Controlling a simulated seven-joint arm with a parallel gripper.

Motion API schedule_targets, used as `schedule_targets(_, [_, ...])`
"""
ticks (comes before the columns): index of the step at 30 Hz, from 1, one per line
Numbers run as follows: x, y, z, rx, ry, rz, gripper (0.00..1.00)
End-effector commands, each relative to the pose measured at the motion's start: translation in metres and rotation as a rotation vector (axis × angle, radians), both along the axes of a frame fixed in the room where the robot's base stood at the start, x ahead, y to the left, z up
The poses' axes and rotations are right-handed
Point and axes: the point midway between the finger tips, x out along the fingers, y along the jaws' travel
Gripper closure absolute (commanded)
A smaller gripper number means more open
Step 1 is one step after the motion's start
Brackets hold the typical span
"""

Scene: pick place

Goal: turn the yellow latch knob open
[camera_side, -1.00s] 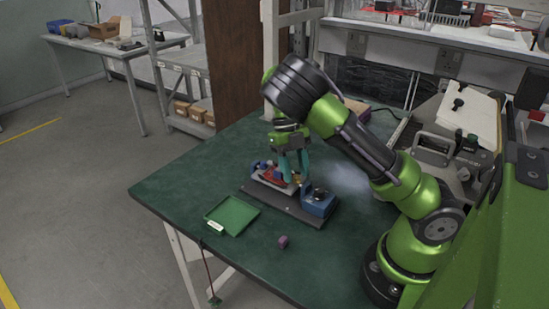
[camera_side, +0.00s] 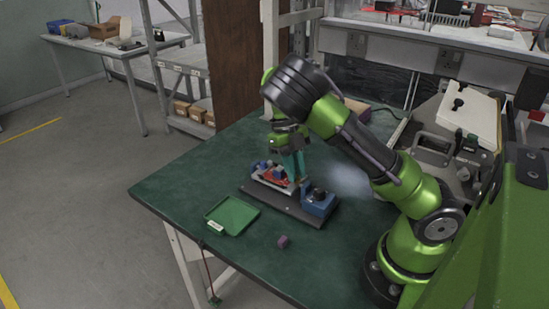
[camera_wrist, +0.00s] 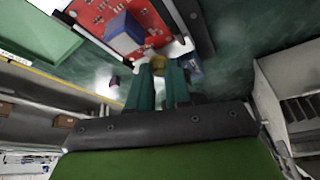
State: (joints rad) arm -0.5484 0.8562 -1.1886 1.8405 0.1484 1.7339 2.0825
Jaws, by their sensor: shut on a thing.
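The yellow latch knob (camera_wrist: 158,65) shows between the tips of my two teal fingers in the wrist view. In the side view the fingers mostly hide it. My gripper (camera_side: 296,178) points down over the fixture and is shut on the knob. The red board also shows in the side view (camera_side: 273,176), left of the fingers. I cannot tell the exact angle of the latch.
The dark fixture base (camera_side: 285,206) stands on the green table (camera_side: 180,190). A blue housing with a black knob (camera_side: 318,203) sits at its right end. A green tray (camera_side: 232,215) and a small purple cube (camera_side: 283,241) lie in front. The front-left table is clear.

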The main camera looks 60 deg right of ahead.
Motion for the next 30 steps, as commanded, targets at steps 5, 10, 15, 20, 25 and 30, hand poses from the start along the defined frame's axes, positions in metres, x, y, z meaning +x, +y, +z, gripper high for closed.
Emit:
schedule_targets(5, [0.0007, 0.0012, 0.0006, 0.0, -0.001, 0.109, 1.0])
schedule_targets(10, [0.0011, 0.0024, 0.0008, 0.0, -0.002, 0.257, 1.0])
schedule_targets(15, [0.0013, 0.004, 0.0009, 0.0, -0.001, 0.421, 1.0])
schedule_targets(20, [0.0013, 0.0051, 0.001, 0.0, -0.001, 0.573, 1.0])
schedule_targets(25, [0.0009, 0.0065, 0.001, 0.0, -0.001, 0.735, 1.0])
schedule_targets(30, [0.0004, 0.0076, 0.001, 0.0, -0.001, 0.897, 1.0])
